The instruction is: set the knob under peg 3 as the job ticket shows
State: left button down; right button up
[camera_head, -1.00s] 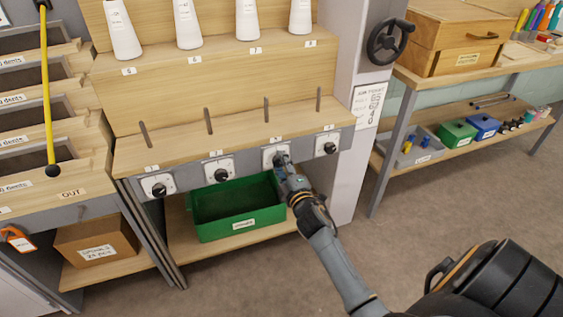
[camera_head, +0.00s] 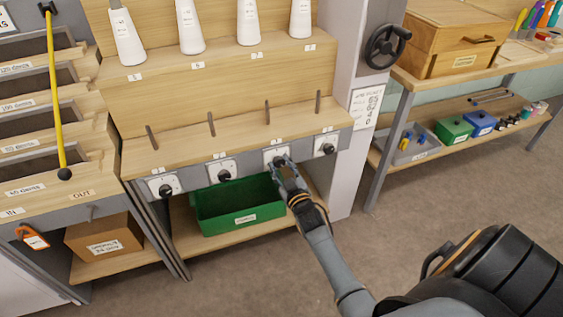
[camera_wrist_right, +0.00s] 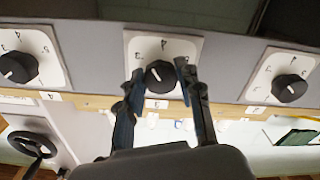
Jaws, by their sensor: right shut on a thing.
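My right gripper (camera_head: 279,161) is at the third dial from the left on the grey strip below the pegs. In the right wrist view, its two dark fingers (camera_wrist_right: 158,80) stand on either side of a round black knob (camera_wrist_right: 160,76) and are shut on it. The knob sits on a white dial plate (camera_wrist_right: 180,46) with small marks, and a white pointer line shows on it. The job ticket (camera_head: 367,105) hangs on the grey post, too small to read. My left gripper is out of view.
Other knobs flank it: the first (camera_head: 165,189), second (camera_head: 223,175) and fourth (camera_head: 327,149). A green bin (camera_head: 235,218) stands on the shelf below. A black handwheel (camera_head: 386,46) is on the post to the right. White cones stand on the ledge above.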

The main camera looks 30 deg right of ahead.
jog(key=m+p, duration=0.2)
jog(key=m, duration=0.3)
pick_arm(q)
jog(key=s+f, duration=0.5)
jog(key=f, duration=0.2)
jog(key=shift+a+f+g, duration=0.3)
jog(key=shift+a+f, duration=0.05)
pick_arm(e)
jog(key=shift+a+f+m, duration=0.1)
jog(key=shift+m, duration=0.8)
jog(key=o, duration=1.1)
jog(key=shift+o, duration=0.2)
jog(key=shift+s, duration=0.1)
jog(key=v, duration=1.1)
jog(key=shift+s, duration=0.4)
